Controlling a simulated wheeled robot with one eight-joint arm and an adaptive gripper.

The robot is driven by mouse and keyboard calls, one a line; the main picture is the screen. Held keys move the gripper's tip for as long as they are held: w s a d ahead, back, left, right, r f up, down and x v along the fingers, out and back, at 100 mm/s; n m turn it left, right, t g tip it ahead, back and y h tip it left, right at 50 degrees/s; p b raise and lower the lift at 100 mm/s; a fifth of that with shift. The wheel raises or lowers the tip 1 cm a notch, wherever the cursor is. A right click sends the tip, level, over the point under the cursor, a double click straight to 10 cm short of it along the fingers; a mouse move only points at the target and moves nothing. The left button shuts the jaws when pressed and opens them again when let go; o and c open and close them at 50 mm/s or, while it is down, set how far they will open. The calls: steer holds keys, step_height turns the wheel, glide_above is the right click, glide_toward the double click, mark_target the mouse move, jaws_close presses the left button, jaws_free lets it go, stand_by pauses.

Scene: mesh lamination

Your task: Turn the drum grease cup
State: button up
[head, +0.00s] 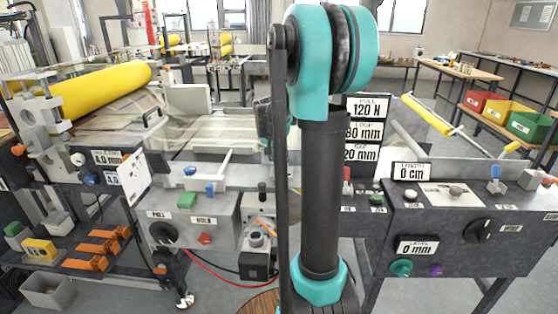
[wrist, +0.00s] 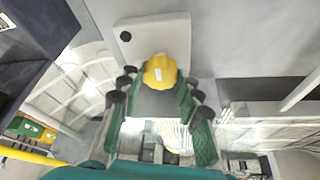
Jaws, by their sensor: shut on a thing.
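The drum grease cup, a yellow lobed knob with a white mark (wrist: 160,69), sits at the centre of the wrist view, in front of a pale plate (wrist: 147,35). My gripper (wrist: 159,84) has its green fingers with dark pads on both sides of the cup and is shut on it. In the wrist view, the cup's base is partly hidden by the gripper. In the head view, I cannot make out the cup, and my teal and black arm covers the middle of the picture.
A machine with a long yellow roll (head: 98,92) stands at the left. A control panel with PULL and HOLD labels (head: 190,222) is left of my arm, and another panel (head: 460,235) is at the right. Red, yellow and green bins (head: 508,112) stand at the far right.

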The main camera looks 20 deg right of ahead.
steer(key=shift+w+a+m+g+h, duration=0.1)
steer(key=shift+m+g+h, duration=0.25)
steer(key=shift+m, duration=0.95)
steer(key=shift+w+m+g+h, duration=0.1)
steer(key=shift+m+g+h, duration=0.25)
steer(key=shift+m, duration=0.95)
steer(key=o, duration=1.2)
steer(key=shift+c, duration=0.2)
